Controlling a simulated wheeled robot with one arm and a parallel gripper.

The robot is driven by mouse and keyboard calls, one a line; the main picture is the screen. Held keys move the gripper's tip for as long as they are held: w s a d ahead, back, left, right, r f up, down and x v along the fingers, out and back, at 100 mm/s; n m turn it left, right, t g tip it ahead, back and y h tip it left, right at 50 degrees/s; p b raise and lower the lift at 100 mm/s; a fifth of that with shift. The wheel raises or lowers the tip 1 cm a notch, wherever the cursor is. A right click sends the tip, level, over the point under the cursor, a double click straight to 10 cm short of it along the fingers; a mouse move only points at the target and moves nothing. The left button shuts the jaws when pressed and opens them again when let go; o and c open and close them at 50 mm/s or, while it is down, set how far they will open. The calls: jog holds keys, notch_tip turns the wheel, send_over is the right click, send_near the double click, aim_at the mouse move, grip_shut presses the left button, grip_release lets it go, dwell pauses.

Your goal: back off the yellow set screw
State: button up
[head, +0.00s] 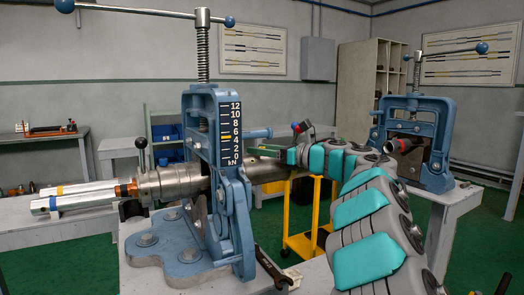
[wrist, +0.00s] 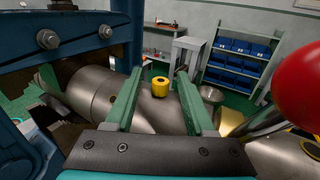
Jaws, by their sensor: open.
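The yellow set screw (wrist: 160,87) stands up from the top of a grey steel pipe (wrist: 160,110) in the wrist view. My gripper (wrist: 158,76) is open, with one green finger on each side of the screw and a gap on both sides. In the head view my gripper (head: 272,150) reaches in from the right, just over the pipe (head: 268,170) beside the blue vise (head: 222,110). The screw cannot be made out in the head view.
A red ball knob (wrist: 300,85) is close on the right in the wrist view. The vise's blue frame (wrist: 70,38) stands close on the left. A wrench (head: 270,265) lies on the bench. A second blue vise (head: 437,115) stands behind my arm, and a yellow cart (head: 297,242) stands beyond the bench.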

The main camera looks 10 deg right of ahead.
jog(key=shift+d, duration=0.1)
jog(key=b+v, duration=0.1)
jog(key=v, duration=0.6)
jog(key=shift+s+d, duration=0.2)
jog(key=shift+s, duration=0.05)
